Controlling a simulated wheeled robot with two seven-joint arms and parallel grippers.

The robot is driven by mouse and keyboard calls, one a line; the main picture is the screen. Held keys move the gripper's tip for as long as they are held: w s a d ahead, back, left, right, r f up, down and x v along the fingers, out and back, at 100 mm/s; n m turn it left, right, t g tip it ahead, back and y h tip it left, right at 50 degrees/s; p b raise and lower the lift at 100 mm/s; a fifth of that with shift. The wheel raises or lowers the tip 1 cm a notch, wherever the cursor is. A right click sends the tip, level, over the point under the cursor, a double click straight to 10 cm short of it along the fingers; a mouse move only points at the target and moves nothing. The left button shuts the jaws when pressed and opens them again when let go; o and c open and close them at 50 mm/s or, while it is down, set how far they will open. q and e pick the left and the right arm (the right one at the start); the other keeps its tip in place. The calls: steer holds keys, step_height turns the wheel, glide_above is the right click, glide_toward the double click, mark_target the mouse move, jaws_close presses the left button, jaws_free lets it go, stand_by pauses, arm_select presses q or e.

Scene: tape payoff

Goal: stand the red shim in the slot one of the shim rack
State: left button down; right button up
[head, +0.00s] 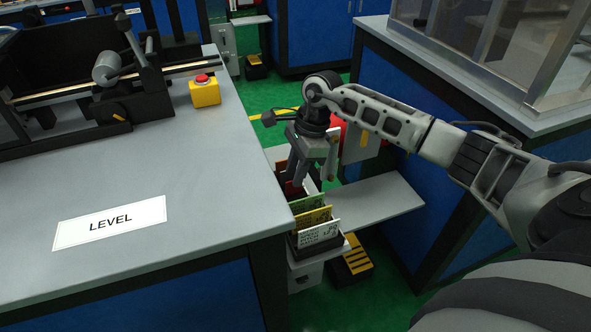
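My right gripper (314,176) points down over the back of the row. Its fingers are apart, with no thing clearly held between them. Slot one cannot be made out. My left gripper is out of view.
A grey shelf (375,200) extends right of the rack. A blue cabinet (400,95) stands at right.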

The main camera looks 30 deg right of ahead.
steer(key=v, duration=1.5)
steer(key=shift+r+p, duration=0.25)
steer(key=shift+p, duration=0.15)
